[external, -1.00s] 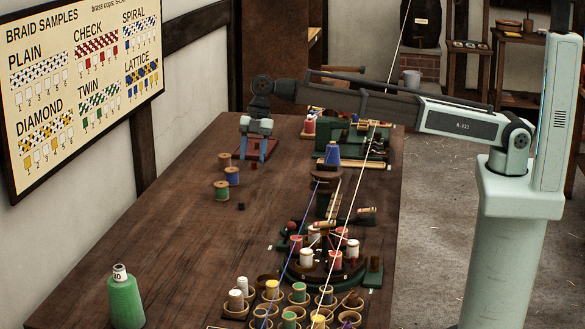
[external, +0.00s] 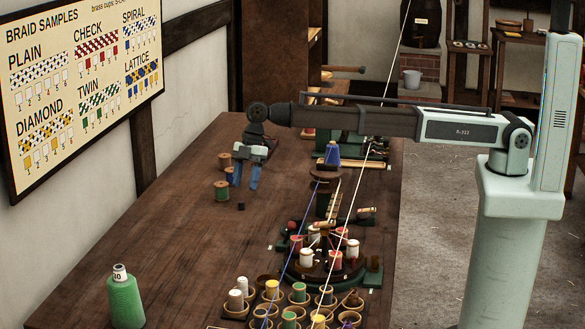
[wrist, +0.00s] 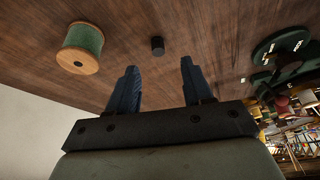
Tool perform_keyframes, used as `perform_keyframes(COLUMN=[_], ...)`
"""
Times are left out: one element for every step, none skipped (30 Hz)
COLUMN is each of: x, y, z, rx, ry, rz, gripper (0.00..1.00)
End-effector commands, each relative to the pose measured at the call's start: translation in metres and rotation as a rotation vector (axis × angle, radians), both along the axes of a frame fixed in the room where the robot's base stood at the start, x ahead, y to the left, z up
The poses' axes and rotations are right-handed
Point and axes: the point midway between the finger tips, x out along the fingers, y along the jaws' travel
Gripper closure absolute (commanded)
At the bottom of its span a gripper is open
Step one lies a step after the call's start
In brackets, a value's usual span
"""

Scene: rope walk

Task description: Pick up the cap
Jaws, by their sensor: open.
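A small dark cylinder, which looks like the cap (external: 241,206), stands on the bare wooden table near a green thread spool. In the wrist view the cap (wrist: 157,45) shows just beyond my fingertips, roughly centred between them. My gripper (external: 246,185) is open and empty, with its blue fingers pointing down behind the cap in the external view. The wrist view shows the gripper (wrist: 158,65) with both fingers apart and nothing between them.
A round bobbin stand (external: 325,262) is to the right. A green bottle (external: 125,300) stands at front left. The table in front of the cap is clear.

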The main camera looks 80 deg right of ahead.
Motion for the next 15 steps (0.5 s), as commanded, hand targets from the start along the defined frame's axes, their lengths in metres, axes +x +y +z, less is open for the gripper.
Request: perform_keyframes(x=[0.000, 0.000, 0.000, 0.001, 0.001, 0.001, 0.001, 0.002, 0.003, 0.003, 0.004, 0.005, 0.005, 0.006, 0.006], y=[0.001, 0.001, 0.001, 0.002, 0.002, 0.003, 0.003, 0.004, 0.005, 0.006, 0.007, 0.009, 0.010, 0.011, 0.014], z=[-0.003, -0.003, -0.004, -0.005, -0.006, -0.008, -0.009, -0.012, -0.015, -0.018, -0.021, -0.026, -0.030, -0.035, -0.040], rx=[0.000, 0.000, 0.000, -0.001, -0.001, -0.001, -0.001, -0.001, -0.001, -0.001, -0.001, -0.001, -0.001, -0.001, -0.001], ry=[0.000, 0.000, 0.000, 0.000, 0.000, 0.000, 0.000, 0.001, 0.000, 0.000, 0.000, 0.001, 0.001, 0.001, 0.001], rz=[0.000, 0.000, 0.000, 0.000, 0.000, 0.000, 0.000, 0.000, 0.000, 0.000, 0.000, 0.000, 0.000, 0.000, 0.000], gripper=[0.50, 0.50, 0.50, 0.50, 0.50, 0.50, 0.50, 0.50, 0.50, 0.50, 0.50, 0.50, 0.50, 0.50, 0.50])
